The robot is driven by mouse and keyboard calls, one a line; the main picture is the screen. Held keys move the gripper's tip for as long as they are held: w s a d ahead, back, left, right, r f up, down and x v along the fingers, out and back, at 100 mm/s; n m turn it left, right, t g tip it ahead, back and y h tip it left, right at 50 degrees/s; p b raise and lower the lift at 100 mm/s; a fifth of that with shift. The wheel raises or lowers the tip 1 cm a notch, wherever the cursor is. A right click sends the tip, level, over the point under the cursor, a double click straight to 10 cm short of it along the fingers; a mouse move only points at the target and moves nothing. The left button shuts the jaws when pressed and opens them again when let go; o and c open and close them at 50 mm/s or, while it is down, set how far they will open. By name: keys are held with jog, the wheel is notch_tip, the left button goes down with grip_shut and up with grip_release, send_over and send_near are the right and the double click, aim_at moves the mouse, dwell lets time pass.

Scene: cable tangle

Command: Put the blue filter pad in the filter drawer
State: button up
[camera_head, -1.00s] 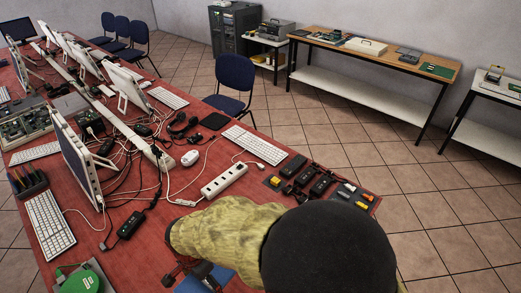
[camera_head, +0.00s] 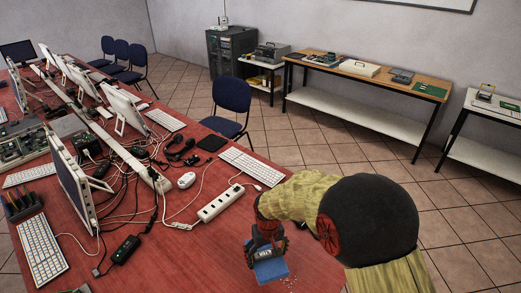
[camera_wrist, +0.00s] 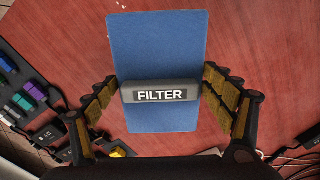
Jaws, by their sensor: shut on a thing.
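The blue filter pad (camera_wrist: 158,45) is a flat blue rectangle with a grey bar handle labelled FILTER across it. In the head view the pad (camera_head: 270,269) is just below my gripper (camera_head: 264,240), over the near right part of the red table. In the wrist view my gripper (camera_wrist: 160,91) is shut on the two ends of the handle, one finger on each side. I cannot tell whether the pad touches the table. I cannot make out a filter drawer in either view.
The red table (camera_head: 190,250) holds monitors, keyboards, tangled cables and a white power strip (camera_head: 220,203) left of my arm. A tray of coloured parts (camera_wrist: 25,95) is at the left in the wrist view. A black cabinet (camera_head: 232,53) and a wooden bench (camera_head: 370,72) stand behind.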

jog(key=w+d+m, duration=0.1)
jog(key=d+m, duration=0.1)
jog(key=d, duration=0.6)
jog(key=w+d+f+m, duration=0.1)
jog(key=d, duration=0.8)
jog(key=shift+w+f+m, duration=0.25)
jog(key=shift+w+m, duration=0.15)
jog(key=shift+a, duration=0.1)
